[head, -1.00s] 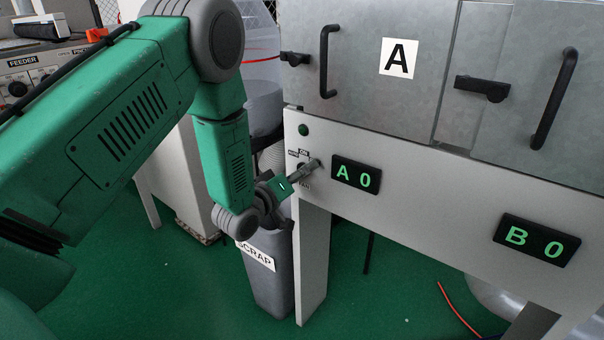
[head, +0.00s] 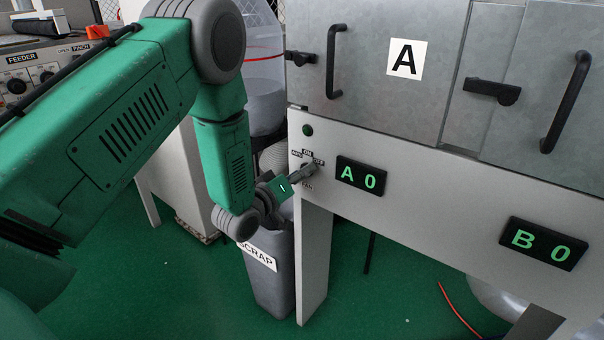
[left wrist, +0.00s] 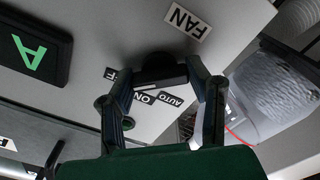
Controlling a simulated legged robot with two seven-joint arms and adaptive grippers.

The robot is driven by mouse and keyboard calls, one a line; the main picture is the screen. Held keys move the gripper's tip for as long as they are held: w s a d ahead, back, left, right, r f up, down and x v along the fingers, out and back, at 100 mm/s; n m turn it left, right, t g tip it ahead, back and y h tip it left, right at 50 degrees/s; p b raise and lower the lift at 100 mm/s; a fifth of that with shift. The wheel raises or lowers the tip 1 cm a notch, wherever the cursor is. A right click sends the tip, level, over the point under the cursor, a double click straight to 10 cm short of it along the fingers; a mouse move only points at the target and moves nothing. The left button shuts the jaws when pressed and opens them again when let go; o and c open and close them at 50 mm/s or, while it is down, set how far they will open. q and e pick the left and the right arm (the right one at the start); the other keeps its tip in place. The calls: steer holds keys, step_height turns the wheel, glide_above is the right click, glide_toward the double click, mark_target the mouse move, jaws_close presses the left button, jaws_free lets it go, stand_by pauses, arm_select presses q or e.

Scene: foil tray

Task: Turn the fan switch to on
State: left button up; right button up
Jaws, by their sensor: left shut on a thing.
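The fan switch (left wrist: 158,68) is a dark round knob on the pale panel, with FAN, ON, AUTO and partly hidden OFF labels around it in the left wrist view. My left gripper (left wrist: 163,82) has its two fingers on either side of the knob's grip and is shut on it. In the head view my left gripper (head: 306,174) is at the panel's left end and covers most of the knob. The ON label (head: 308,153) shows just above it. Which label the knob points at cannot be told. My right gripper is not in view.
The A 0 display (head: 360,178) is close to the right of the switch, and the B 0 display (head: 543,243) is farther right. A green button (head: 307,130) is above the switch. A grey SCRAP bin (head: 268,280) stands below my left gripper.

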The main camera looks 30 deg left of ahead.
arm_select(q)
steer(key=m+p, duration=0.1)
steer(key=m, duration=0.3)
steer(key=shift+a+r+m, duration=0.1)
steer(key=shift+m, duration=0.2)
steer(key=shift+m+p, duration=0.55)
steer(key=shift+m, duration=1.15)
steer(key=o, duration=1.2)
steer(key=shift+c, duration=0.2)
steer(key=shift+s, duration=0.1)
